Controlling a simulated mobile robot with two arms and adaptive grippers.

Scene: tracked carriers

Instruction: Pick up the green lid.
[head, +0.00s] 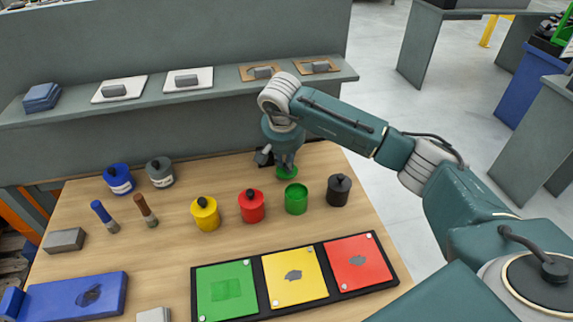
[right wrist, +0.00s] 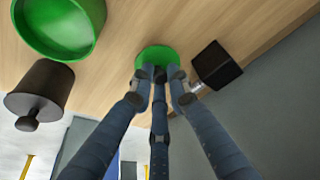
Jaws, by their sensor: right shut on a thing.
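The green lid (head: 286,174) is a small round disc behind the open green pot (head: 296,203) in the head view. My right gripper (head: 287,163) points down over it. In the right wrist view the three fingers of my right gripper (right wrist: 160,76) are closed around the dark knob of the green lid (right wrist: 153,54). I cannot tell whether the lid touches the table or is just above it. The green pot (right wrist: 62,45) stands apart from the lid, at the upper left of the wrist view. My left gripper is not in view.
A black block (right wrist: 217,65) lies close beside the lid. A black lidded pot (head: 339,192), a red pot (head: 251,207) and a yellow pot (head: 205,216) stand near the green pot. A tray with coloured plates (head: 293,274) lies in front. A grey shelf (head: 222,88) rises behind.

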